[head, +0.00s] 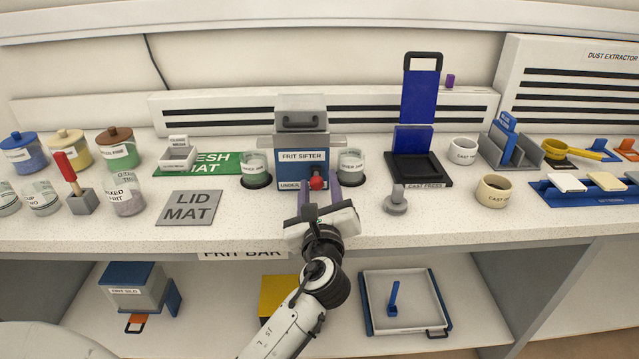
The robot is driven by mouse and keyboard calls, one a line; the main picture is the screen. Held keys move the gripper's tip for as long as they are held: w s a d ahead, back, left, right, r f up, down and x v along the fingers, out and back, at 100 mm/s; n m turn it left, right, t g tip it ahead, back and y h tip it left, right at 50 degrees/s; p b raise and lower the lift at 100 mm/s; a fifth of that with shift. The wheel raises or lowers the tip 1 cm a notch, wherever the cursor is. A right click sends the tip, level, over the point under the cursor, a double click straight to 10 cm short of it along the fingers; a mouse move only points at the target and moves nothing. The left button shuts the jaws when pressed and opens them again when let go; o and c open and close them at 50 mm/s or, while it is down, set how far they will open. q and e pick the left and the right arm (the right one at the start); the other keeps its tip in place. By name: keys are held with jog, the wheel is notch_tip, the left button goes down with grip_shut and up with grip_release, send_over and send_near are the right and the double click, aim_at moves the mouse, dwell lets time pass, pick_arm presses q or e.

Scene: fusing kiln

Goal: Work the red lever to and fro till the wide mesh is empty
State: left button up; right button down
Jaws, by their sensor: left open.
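The frit sifter (302,156) is a blue and grey box with a handled grey top, standing at the back middle of the counter. Its red lever knob (317,183) sticks out low on the front. My left gripper (318,203) is open just in front of the knob; whether its fingers are around the knob I cannot tell. The wide mesh inside the sifter is hidden from view. A glass jar (256,167) stands at the sifter's left and another jar (350,164) at its right. My right gripper is not in view.
The lid mat (189,208) and green mesh mat (224,163) lie left of the sifter. Lidded jars (117,147) stand farther left. The blue cast press (416,140) and a small grey knob-like piece (397,200) are at the right.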

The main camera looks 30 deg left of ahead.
pick_arm(q)
jog(key=p+v, duration=0.1)
jog(key=v, duration=0.5)
jog(key=shift+s+d, duration=0.3)
jog(key=shift+s, duration=0.05)
